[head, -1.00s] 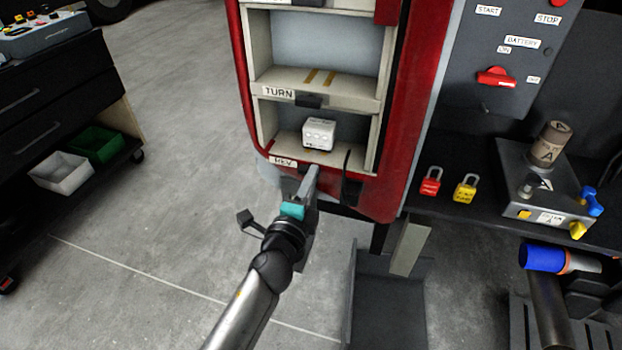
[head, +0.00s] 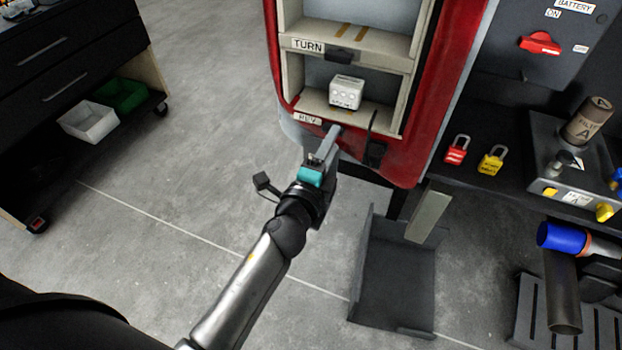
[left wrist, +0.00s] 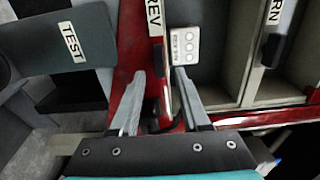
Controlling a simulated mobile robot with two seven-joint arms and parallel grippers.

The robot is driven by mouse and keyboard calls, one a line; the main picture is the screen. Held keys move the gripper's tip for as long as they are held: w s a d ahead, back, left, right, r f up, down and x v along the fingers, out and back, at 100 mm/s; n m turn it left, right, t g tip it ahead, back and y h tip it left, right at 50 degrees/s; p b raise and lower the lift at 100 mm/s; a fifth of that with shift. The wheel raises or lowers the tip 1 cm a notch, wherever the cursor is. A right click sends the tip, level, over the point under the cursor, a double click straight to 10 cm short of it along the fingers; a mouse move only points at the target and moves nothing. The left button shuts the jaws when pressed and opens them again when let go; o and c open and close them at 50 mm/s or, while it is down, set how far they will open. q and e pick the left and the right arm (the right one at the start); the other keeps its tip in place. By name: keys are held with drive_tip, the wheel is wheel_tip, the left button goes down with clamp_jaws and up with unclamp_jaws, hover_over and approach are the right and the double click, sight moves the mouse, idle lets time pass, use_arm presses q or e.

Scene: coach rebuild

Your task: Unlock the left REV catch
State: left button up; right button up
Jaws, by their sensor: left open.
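The REV label (head: 307,118) is on the lowest shelf lip of the red cabinet (head: 400,165), and it also shows in the left wrist view (left wrist: 155,15). My left gripper (head: 334,132) is at the cabinet's lower front edge, just right of and below this label. In the left wrist view its two fingers (left wrist: 163,98) are apart, with the red edge and pale lip between them. A black upright catch (head: 374,145) is to the right of the gripper. My right gripper is out of view.
A white block (head: 347,92) sits on the REV shelf. The TURN shelf (head: 385,58) is above. A red padlock (head: 456,150) and a yellow padlock (head: 491,160) lie on the right bench. A dark tray (head: 395,285) stands below the cabinet.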

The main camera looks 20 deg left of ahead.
use_arm(q)
drive_tip(key=s+b, duration=0.3)
drive_tip(key=s, duration=1)
drive_tip(key=shift+a, duration=0.25)
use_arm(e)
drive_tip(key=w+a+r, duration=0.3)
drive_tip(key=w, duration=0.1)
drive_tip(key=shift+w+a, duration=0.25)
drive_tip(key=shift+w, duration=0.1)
use_arm(q)
drive_tip(key=shift+f, duration=0.1)
